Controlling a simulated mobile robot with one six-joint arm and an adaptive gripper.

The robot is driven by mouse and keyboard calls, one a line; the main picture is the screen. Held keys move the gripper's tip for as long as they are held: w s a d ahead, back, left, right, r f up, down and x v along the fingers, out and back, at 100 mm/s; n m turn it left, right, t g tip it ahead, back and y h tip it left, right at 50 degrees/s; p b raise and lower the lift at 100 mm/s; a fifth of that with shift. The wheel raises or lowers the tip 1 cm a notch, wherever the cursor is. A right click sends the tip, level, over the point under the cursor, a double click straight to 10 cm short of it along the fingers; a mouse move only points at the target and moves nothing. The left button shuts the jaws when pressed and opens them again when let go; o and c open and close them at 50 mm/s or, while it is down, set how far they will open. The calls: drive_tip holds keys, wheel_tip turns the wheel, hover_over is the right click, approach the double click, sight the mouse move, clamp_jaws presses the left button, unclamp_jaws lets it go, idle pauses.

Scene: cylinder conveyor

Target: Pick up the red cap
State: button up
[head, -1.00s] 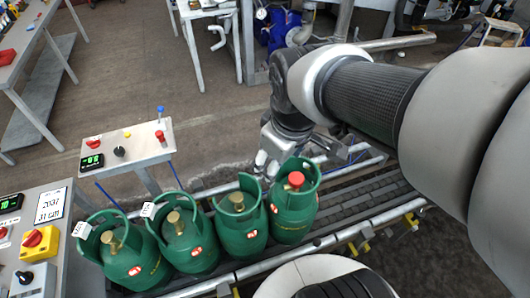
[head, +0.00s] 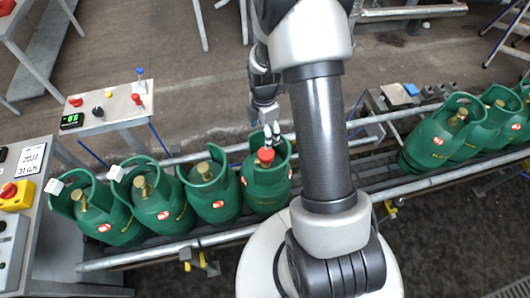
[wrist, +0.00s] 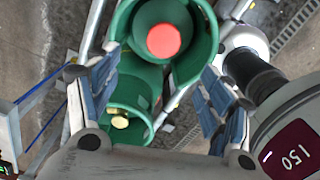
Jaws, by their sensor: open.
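The red cap (head: 265,155) sits on top of the rightmost green cylinder (head: 266,186) of the left group, inside its collar. In the wrist view the red cap (wrist: 163,41) shows beyond the fingertips, a little above the middle between them. My gripper (head: 271,132) is just behind and above the cap in the head view, pointing down. In the wrist view my gripper (wrist: 158,88) has its two blue-padded fingers spread wide, with nothing between them touching the pads. The cap and the fingers are apart in the wrist view.
Several more green cylinders with brass valves (head: 141,185) stand to the left on the conveyor (head: 360,172). Another group (head: 440,135) stands at the right. The collars rise around the valves. A control stand (head: 105,111) is behind left. The conveyor between the groups is clear.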

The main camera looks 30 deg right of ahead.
drive_tip(key=b, duration=0.2)
hover_over(265, 154)
drive_tip(key=f, duration=0.8)
drive_tip(key=shift+w+f, duration=0.15)
drive_tip(key=shift+w, duration=0.25)
drive_tip(key=f, duration=0.1)
drive_tip(key=f+b, duration=0.1)
drive_tip(key=f, duration=0.3)
drive_tip(key=shift+s+f+b, duration=0.1)
drive_tip(key=shift+s+b, duration=0.25)
drive_tip(key=shift+b, duration=0.05)
drive_tip(key=shift+c, duration=0.5)
drive_tip(key=c, duration=0.9)
drive_tip(key=shift+o, duration=0.2)
